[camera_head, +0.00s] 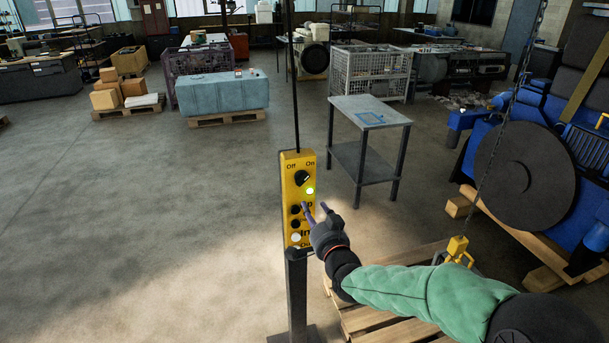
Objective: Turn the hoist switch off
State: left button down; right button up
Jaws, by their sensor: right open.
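The yellow hoist control box (290,228) stands upright on a dark post in the middle of the view. Its black rotary switch (301,178) is near the top, under the "Off" and "On" labels. The switch's light mark appears to lean toward "On". My right gripper (315,207) is open and empty, in front of the box's right edge and below the switch. It hides part of the lower button labels. I cannot tell whether it touches the box. My left gripper is not in view.
A dark cable (294,80) rises from the box. A grey side table (370,111) stands behind it on the right. A wooden pallet (375,318) lies below my right arm. A blue engine (540,130) and hoist chain (507,120) are at the right. The left floor is clear.

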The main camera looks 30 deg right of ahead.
aim_at(302, 178)
jog(key=x, duration=0.3)
jog(key=r+p+x, duration=0.1)
jog(key=x, duration=0.3)
jog(key=r+x, duration=0.1)
jog(key=x, duration=0.2)
jog(key=shift+w+d, duration=0.25)
jog(key=shift+d, duration=0.15)
jog(key=shift+c, duration=0.3)
grip_shut()
